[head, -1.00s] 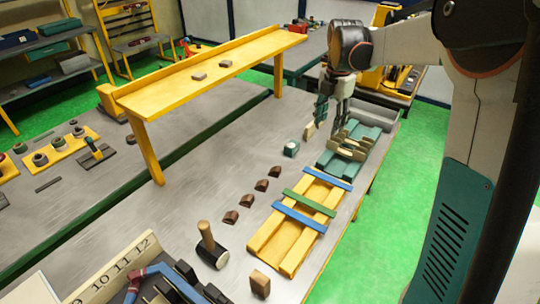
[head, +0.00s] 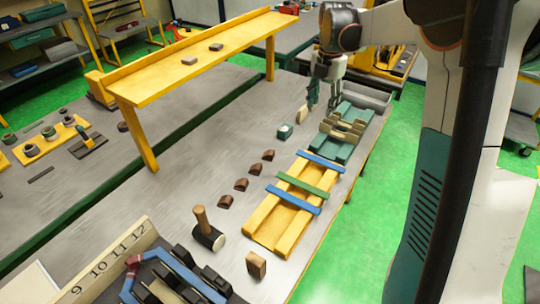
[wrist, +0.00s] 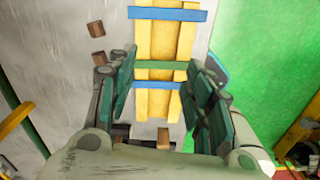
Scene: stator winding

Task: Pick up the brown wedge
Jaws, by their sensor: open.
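Several small brown wedges stand in a slanting row on the grey table in the head view, the nearest (head: 225,201) closest to the mallet and the farthest (head: 268,155) towards the teal-and-white block. Two brown pieces, one (wrist: 96,30) above another (wrist: 97,58), show left of the yellow frame in the wrist view. My gripper (head: 321,103) hangs over the far end of the table, beyond the row. In the wrist view my gripper (wrist: 163,90) has its fingers wide apart with nothing held. Another brown piece (wrist: 163,138) shows low between them; I cannot tell which it is.
A yellow frame with blue and green slats (head: 265,225) lies right of the row. A mallet (head: 207,230), a brown block (head: 256,265) and a teal-and-white block (head: 285,131) stand nearby. A yellow raised shelf (head: 200,60) spans the back. Bare table lies left of the wedges.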

